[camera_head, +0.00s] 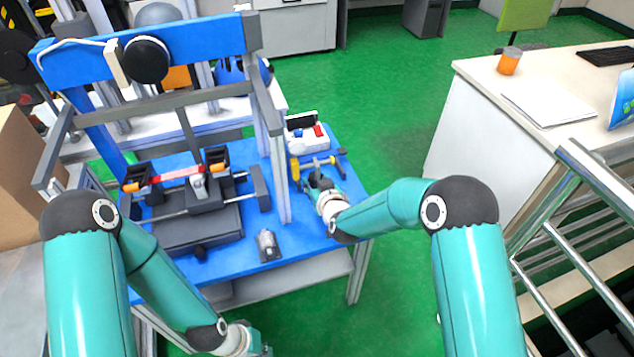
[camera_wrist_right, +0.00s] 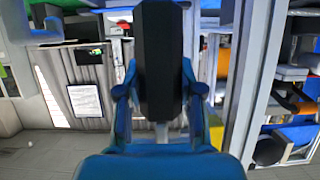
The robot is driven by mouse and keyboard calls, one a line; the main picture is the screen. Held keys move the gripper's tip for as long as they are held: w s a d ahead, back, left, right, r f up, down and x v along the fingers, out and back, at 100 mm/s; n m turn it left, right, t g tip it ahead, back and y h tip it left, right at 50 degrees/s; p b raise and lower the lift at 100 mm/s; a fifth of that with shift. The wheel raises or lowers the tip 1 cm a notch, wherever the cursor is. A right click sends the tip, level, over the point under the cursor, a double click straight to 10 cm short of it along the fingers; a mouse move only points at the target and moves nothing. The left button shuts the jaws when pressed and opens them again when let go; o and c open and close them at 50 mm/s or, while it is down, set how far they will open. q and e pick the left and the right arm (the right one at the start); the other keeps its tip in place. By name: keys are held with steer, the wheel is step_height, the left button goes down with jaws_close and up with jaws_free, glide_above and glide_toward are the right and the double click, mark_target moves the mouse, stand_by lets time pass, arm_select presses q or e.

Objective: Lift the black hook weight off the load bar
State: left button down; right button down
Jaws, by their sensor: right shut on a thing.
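My right gripper (camera_head: 316,181) is beside a grey bar with yellow ends (camera_head: 295,168) at the right side of the blue table; this looks like the load bar. In the right wrist view, the blue fingers (camera_wrist_right: 160,100) are shut on a tall black piece (camera_wrist_right: 160,50), which appears to be the black hook weight. Its hook is hidden, and I cannot tell whether it still touches the bar. My left gripper (camera_head: 258,350) is low at the bottom edge, partly cut off, and its fingers are not clear.
A blue and grey tower frame (camera_head: 275,120) stands left of my right gripper. A dark grey rig (camera_head: 198,220) and a small grey cylinder (camera_head: 267,245) are on the blue table. A white box with a red part (camera_head: 306,136) stands behind the bar.

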mark_target(319, 175)
steer(key=c, duration=1.3)
jaws_free()
steer(key=shift+c, duration=0.2)
jaws_close()
steer(key=shift+r, duration=0.45)
steer(key=shift+r+p, duration=0.3)
steer(key=shift+r, duration=0.55)
steer(key=shift+r+p, duration=0.4)
steer(key=shift+r, duration=0.5)
